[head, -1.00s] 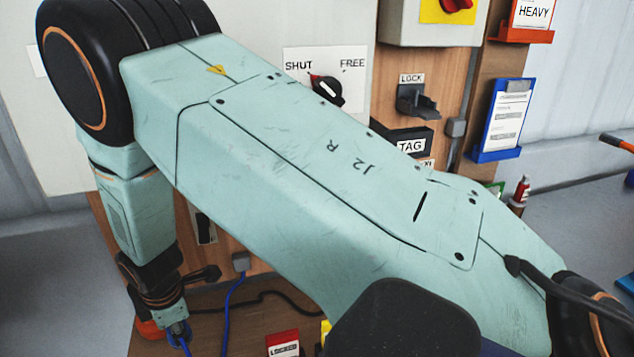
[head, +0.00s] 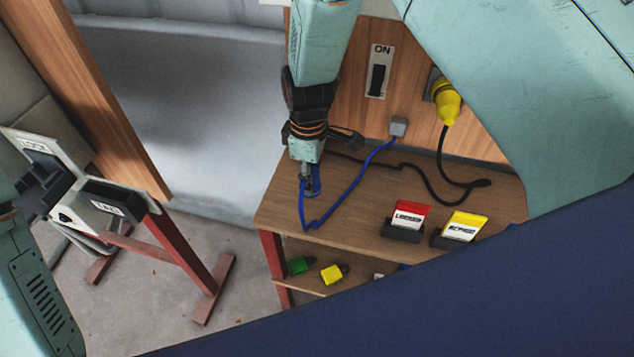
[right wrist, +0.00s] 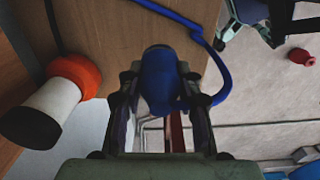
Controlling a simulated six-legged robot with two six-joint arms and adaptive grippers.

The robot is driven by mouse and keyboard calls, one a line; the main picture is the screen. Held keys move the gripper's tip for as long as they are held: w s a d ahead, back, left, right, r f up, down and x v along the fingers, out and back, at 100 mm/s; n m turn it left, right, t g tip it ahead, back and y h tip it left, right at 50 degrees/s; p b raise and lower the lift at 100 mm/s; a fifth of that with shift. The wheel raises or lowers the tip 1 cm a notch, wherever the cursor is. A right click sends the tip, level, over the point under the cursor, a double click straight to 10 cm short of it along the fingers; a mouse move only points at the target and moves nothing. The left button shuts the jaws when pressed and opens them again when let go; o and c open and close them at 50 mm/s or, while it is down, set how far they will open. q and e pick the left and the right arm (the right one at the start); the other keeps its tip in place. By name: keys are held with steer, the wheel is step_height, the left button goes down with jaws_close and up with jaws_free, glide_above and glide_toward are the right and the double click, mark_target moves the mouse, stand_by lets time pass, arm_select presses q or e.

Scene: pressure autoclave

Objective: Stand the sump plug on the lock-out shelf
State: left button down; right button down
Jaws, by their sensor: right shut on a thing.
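My right gripper (head: 309,185) points down near the left end of the wooden bench top (head: 350,210). It is shut on a blue plug (right wrist: 160,80), which I take for the sump plug; no label on it is readable. In the head view only a little of the blue plug (head: 315,180) shows between the fingers. I cannot tell whether the plug touches the bench, or which surface is the lock-out shelf.
A red holder (head: 408,217) and a yellow holder (head: 462,227) stand on the bench. Green (head: 300,265) and yellow (head: 334,273) padlocks lie on the lower shelf. A black cable (head: 450,180) crosses the back. An orange-and-white object (right wrist: 60,100) shows in the right wrist view.

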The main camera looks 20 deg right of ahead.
step_height(320, 180, down, 5)
steer(key=shift+f+b, duration=0.1)
steer(key=shift+b, duration=0.25)
steer(key=shift+s, duration=0.1)
steer(key=c, duration=1.3)
jaws_free()
steer(key=o, duration=0.6)
steer(key=shift+c, duration=0.2)
step_height(320, 180, up, 12)
steer(key=shift+r+p, duration=0.1)
steer(key=shift+p, duration=0.75)
